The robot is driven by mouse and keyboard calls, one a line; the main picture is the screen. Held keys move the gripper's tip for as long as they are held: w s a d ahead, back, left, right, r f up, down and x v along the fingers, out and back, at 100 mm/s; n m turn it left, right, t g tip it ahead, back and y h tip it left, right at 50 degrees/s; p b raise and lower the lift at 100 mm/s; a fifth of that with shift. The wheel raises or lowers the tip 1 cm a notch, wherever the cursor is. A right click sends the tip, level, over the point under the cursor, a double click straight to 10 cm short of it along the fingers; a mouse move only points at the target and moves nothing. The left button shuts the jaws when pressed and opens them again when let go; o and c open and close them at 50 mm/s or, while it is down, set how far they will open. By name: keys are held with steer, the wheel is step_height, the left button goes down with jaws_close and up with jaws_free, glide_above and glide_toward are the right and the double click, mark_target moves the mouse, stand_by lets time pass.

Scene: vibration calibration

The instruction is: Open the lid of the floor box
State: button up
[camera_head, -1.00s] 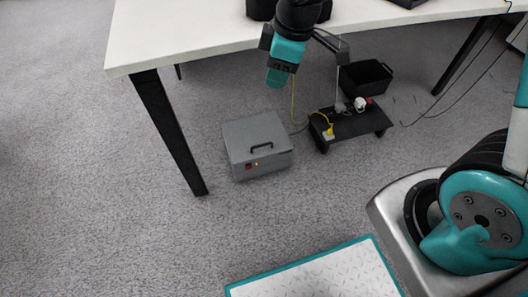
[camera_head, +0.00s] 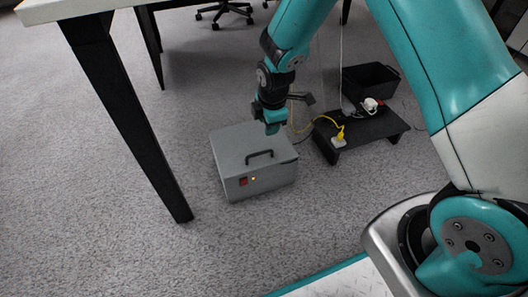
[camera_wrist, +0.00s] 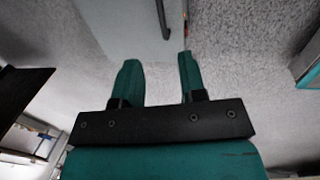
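The floor box (camera_head: 234,150) is a grey metal case on the carpet, with its lid down. A black handle (camera_head: 260,156) is on its top near the front edge, and a red switch with a small lit lamp is on its front. My gripper (camera_head: 272,126) is over the box's back right part, above and behind the handle. In the wrist view, my gripper's two teal fingers (camera_wrist: 158,72) stand apart with nothing between them. The box top (camera_wrist: 115,25) and part of the handle (camera_wrist: 162,18) show beyond the fingertips.
A low black stand (camera_head: 362,134) with a yellow cable and plugs is right of the box, and a black bin (camera_head: 370,84) is behind it. A table leg (camera_head: 130,120) rises at the left, below the white table top (camera_head: 60,10). The carpet in front is clear.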

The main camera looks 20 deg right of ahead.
mark_target(265, 152)
steer(key=w+f+b, duration=0.1)
steer(key=f+b, duration=0.1)
steer(key=f, duration=0.2)
steer(key=f+b, duration=0.2)
steer(key=f, duration=0.3)
steer(key=w+f+b, duration=0.1)
steer(key=f+b, duration=0.2)
steer(key=f, duration=0.1)
steer(key=shift+w+f, duration=0.35)
steer(key=shift+f, duration=0.05)
steer(key=shift+c, duration=0.5)
jaws_close()
